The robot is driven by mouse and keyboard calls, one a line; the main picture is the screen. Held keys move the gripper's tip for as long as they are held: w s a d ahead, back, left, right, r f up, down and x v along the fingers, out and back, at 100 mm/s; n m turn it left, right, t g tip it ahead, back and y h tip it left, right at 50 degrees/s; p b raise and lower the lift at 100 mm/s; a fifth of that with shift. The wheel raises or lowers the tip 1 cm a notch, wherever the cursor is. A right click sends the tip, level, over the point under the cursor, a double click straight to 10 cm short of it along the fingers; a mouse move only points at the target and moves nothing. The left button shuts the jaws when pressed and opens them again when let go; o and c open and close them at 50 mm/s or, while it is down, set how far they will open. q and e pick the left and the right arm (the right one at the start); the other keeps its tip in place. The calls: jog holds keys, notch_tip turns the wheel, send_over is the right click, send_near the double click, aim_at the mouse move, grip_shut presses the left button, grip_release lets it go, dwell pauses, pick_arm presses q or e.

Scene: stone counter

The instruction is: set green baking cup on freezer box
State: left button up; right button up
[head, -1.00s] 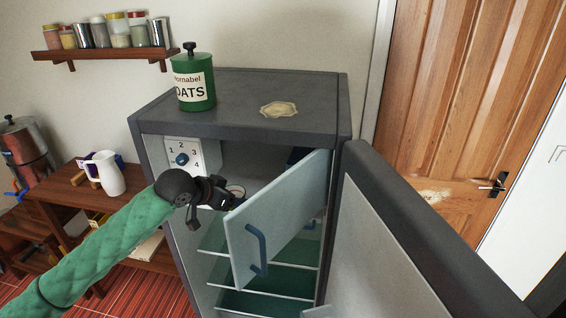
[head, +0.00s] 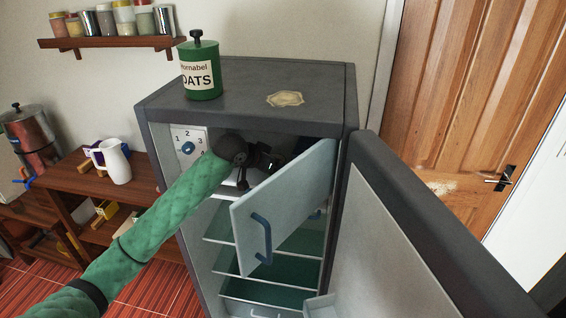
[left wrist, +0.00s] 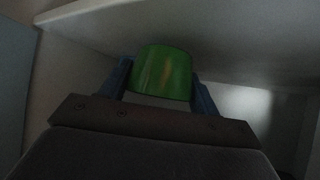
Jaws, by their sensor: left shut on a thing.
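A green baking cup (left wrist: 163,72) sits between the two blue fingers in the left wrist view. My left gripper (head: 274,163) is shut on it. In the head view, the gripper reaches into the upper compartment of the grey fridge, behind the small pale-blue freezer door (head: 284,205), which is ajar. The cup is hidden there. In the left wrist view, pale inner walls (left wrist: 245,40) of the compartment surround the cup. I cannot tell whether the cup touches a surface. My right gripper is not in view.
The large fridge door (head: 410,240) stands open at right. Shelves (head: 265,240) lie below the freezer door. A numbered dial (head: 188,147) is left of my gripper.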

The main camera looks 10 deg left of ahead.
aim_at(281, 162)
pick_arm(q)
jog(key=shift+w+d, duration=0.4)
jog(key=shift+w, duration=0.1)
jog(key=shift+w+d, duration=0.4)
jog(key=shift+w, duration=0.2)
jog(key=shift+w+d, duration=0.35)
jog(key=shift+w, duration=0.25)
jog(key=shift+a+f, duration=0.1)
jog(key=shift+f, duration=0.45)
jog(key=shift+s+f, duration=0.15)
jog(key=shift+f, duration=0.1)
jog(key=o, duration=1.1)
jog(key=shift+c, duration=0.2)
jog(key=shift+o, duration=0.3)
